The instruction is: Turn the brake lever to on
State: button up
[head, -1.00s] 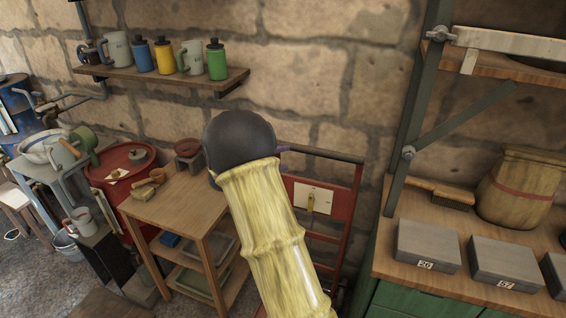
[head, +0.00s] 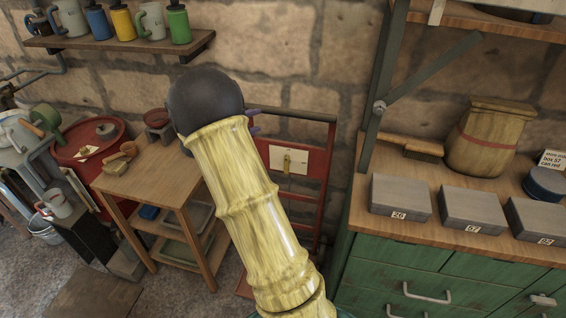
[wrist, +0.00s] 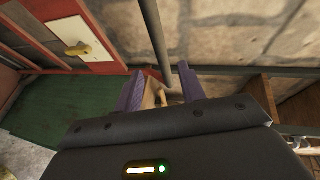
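A small yellow lever (head: 287,163) sits on a white plate (head: 302,158) on a red frame by the stone wall. It looks upright in the head view. In the wrist view the lever (wrist: 78,49) and plate (wrist: 95,36) are at the upper left, outside the fingers. No on or off marking is readable. My gripper (wrist: 162,86) shows two purple fingers spread apart. A small tan shape shows between them; I cannot tell what it is or whether it touches. In the head view my arm hides most of the gripper (head: 253,122), left of and above the plate.
A wooden side table (head: 165,175) and a red drum (head: 85,150) stand to the left. A green cabinet (head: 410,265) with grey boxes (head: 400,197) is on the right. A shelf of mugs (head: 120,45) hangs at upper left. A grey bar (wrist: 154,35) crosses the wrist view.

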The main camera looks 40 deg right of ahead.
jog(key=s+a+f+n+t+y, duration=0.1)
jog(key=a+n+t+y, duration=0.2)
jog(key=a+n+y, duration=0.45)
jog(key=s+a+f+n+t+y, duration=0.1)
jog(key=s+a+n+t+y, duration=0.2)
jog(key=a+n, duration=0.75)
jog(key=s+a+f+n+g+y, duration=0.2)
jog(key=s+a+n+g, duration=0.1)
jog(key=s+n, duration=0.4)
jog(key=s+a+f+n+g+y, duration=0.2)
jog(key=s+n, duration=0.4)
jog(key=s, duration=0.8)
jog(key=shift+a+f+n+g, duration=0.4)
jog(key=shift+f+g, duration=0.2)
jog(key=shift+g, duration=0.6)
jog(key=shift+c, duration=0.4)
